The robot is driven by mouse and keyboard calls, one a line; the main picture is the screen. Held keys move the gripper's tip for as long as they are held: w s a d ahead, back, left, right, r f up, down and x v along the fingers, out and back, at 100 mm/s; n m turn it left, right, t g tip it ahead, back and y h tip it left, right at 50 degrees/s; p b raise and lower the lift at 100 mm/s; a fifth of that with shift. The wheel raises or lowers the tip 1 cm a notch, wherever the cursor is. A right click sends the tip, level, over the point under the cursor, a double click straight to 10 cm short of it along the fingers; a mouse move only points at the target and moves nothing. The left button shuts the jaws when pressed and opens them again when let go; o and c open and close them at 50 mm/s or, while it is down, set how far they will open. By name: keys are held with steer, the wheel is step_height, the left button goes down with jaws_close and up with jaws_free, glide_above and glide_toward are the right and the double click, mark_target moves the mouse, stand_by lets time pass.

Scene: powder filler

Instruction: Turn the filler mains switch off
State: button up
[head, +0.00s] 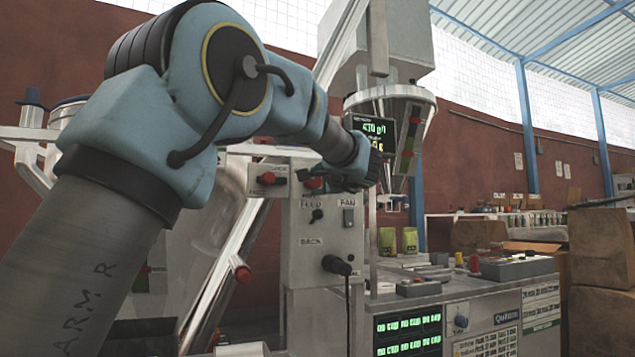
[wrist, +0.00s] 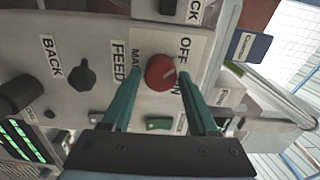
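The mains switch is a red round knob (wrist: 161,72) on the grey filler panel, with MAINS, OFF and ON labels beside it. A pale line slants across its face; I cannot tell which label it marks. My gripper (wrist: 162,80) is open, its two green fingers reaching towards the panel on either side of the knob. A gap shows between the knob and each finger, so it is not gripped. In the head view the red knob (head: 313,183) sits near the panel's top, just left of my gripper (head: 335,178), which hides part of that area.
A black FEED knob (wrist: 82,76) and a green rocker switch (wrist: 160,123) are close by on the panel. Another red knob (head: 267,178) is at the left. A black plug (head: 336,265) juts out below. The hopper (head: 407,100) stands behind my wrist.

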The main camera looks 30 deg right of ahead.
steer(key=o, duration=0.3)
steer(key=s+a, duration=0.1)
steer(key=s, duration=0.9)
steer(key=shift+s+a+p, duration=0.2)
steer(key=shift+s+p, duration=0.2)
steer(key=w+a+f+n+g+y+p, duration=0.1)
steer(key=w+a+f+n+g+y, duration=0.2)
steer(key=a+f, duration=0.85)
steer(key=w+a+f+n+g+y+p, duration=0.15)
steer(key=w+a+f+g, duration=0.4)
steer(key=a+f, duration=0.6)
steer(key=s+a+f+n+g+h+p, duration=0.25)
steer(key=s+a+f+n+g, duration=0.55)
steer(key=s+a+f+n, duration=0.75)
steer(key=a+r+m+p, duration=0.1)
steer(key=a+r+p, duration=0.1)
steer(key=r+p, duration=1.5)
steer(key=a+r+m+p, duration=0.1)
steer(key=a+r+p, duration=0.1)
steer(key=r+p, duration=1.6)
steer(key=shift+s+a+r+p, duration=0.15)
steer(key=shift+s+a+p, duration=0.25)
steer(key=shift+p, duration=0.6)
